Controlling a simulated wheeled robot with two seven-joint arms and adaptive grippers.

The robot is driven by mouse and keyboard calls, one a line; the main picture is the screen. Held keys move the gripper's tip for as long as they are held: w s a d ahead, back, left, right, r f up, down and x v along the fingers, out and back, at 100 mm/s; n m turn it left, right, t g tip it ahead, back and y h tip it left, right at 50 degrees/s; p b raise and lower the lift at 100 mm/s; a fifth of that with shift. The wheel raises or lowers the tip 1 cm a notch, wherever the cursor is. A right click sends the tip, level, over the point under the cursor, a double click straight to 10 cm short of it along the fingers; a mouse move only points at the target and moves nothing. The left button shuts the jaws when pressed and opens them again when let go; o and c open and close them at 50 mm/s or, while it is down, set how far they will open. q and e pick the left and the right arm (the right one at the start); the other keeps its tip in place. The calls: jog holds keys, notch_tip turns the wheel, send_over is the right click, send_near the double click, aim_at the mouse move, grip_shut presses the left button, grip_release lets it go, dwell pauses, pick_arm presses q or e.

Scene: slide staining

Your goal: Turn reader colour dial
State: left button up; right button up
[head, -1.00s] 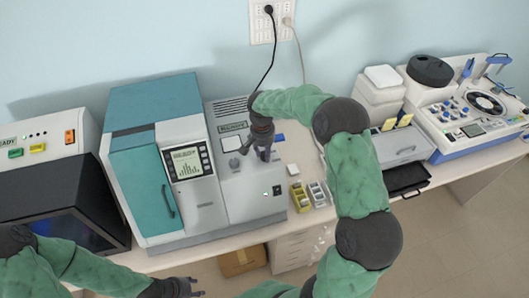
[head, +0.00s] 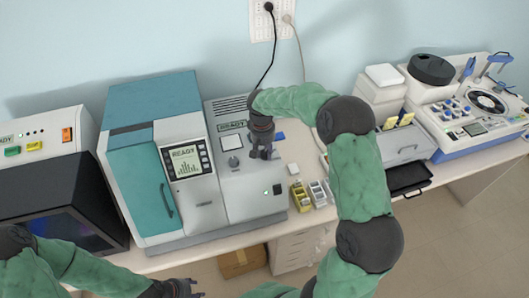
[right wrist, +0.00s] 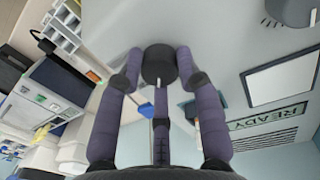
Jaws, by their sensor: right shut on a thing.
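The colour dial (right wrist: 158,66) is a dark round knob with a white pointer line on the reader's pale panel. My right gripper (head: 263,152) stands over the panel of the grey and teal reader (head: 240,185). In the right wrist view, the right gripper (right wrist: 159,80) is shut on the dial, with fingers on both sides and a third finger below. The dial is hidden by this gripper in the head view. My left gripper (head: 185,289) is low at the bottom edge, away from the reader; its finger opening is unclear.
A second grey knob (head: 234,161) sits left of the right gripper, below a READY display (head: 233,125). Yellow and white slide racks (head: 301,196) stand right of the reader. A black-fronted machine (head: 75,205) is at the left.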

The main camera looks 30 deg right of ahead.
aim_at(264, 154)
jog(key=n, duration=0.3)
jog(key=shift+f+n+b, duration=0.1)
jog(key=shift+n+b, duration=0.2)
jog(key=shift+n, duration=0.1)
jog(key=shift+s+n, duration=0.1)
jog(key=shift+n, duration=1.6)
jog(key=o, duration=1.2)
jog(key=shift+c, duration=0.2)
notch_tip(264, 154, up, 12)
jog(key=shift+a, duration=0.35)
jog(key=shift+s+f, duration=0.1)
